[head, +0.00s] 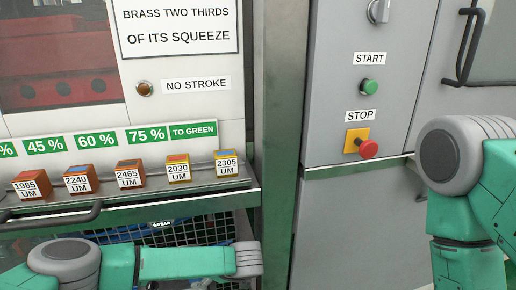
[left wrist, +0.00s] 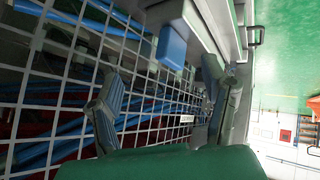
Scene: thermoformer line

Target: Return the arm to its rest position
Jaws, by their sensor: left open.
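My left arm (head: 175,262), green with grey joints, lies low across the bottom left of the head view, below the shelf of blocks. I cannot make out its gripper there. In the left wrist view my left gripper (left wrist: 160,88) has its two dark fingers spread apart, with nothing held between them. It is in front of a white wire mesh (left wrist: 60,75) with blue and red things behind it. My right arm (head: 470,200) stands at the right edge of the head view. Its gripper is out of view.
A metal shelf (head: 150,200) above my left arm carries several labelled blocks, such as the yellow 2305 block (head: 227,164). A dark bar handle (head: 50,218) juts below it. A grey cabinet has a green start button (head: 370,87) and red stop button (head: 368,149).

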